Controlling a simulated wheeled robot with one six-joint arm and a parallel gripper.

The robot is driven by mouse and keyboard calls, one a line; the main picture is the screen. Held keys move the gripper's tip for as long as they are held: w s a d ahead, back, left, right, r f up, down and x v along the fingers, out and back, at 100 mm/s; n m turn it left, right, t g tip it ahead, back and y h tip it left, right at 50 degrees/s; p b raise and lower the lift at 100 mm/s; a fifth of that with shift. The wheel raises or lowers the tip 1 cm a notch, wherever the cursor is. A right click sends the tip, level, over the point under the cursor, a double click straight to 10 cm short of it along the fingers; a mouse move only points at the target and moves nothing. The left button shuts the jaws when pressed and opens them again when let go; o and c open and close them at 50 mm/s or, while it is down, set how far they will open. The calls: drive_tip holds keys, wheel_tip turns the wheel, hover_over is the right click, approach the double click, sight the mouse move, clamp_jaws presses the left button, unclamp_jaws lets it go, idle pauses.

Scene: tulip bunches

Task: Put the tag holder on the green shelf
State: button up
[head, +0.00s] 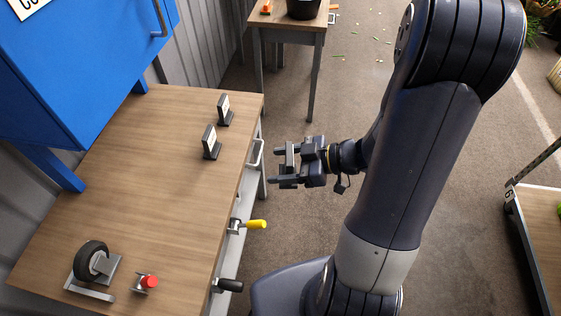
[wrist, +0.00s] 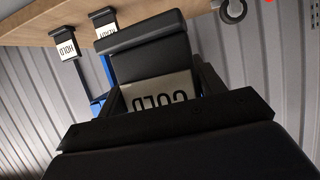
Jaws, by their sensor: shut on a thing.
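My gripper (head: 283,167) is off the right edge of the wooden bench, over the floor. In the wrist view it is shut on a dark tag holder (wrist: 150,60) with a white card (wrist: 160,91); the letters are upside down and partly hidden, and seem to end in "OLD". In the head view the held tag holder is hard to tell from the dark jaws. Two more tag holders stand on the bench, one nearer (head: 211,143) and one farther (head: 224,110). In the wrist view one reads "HOLD" (wrist: 66,50). I cannot make out a green shelf.
The wooden bench (head: 130,190) carries a wheel (head: 91,260) on a metal bracket and a red button (head: 149,281). A yellow handle (head: 256,224) juts from its side. A blue cabinet (head: 90,60) stands behind it. A small table (head: 288,20) is at the back. A rack (head: 540,240) is at right.

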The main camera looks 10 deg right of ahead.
drive_tip(key=s+d+p, duration=0.2)
drive_tip(key=d, duration=0.3)
drive_tip(key=shift+s+d, duration=0.15)
drive_tip(key=shift+d, duration=0.15)
drive_tip(key=shift+a, duration=0.1)
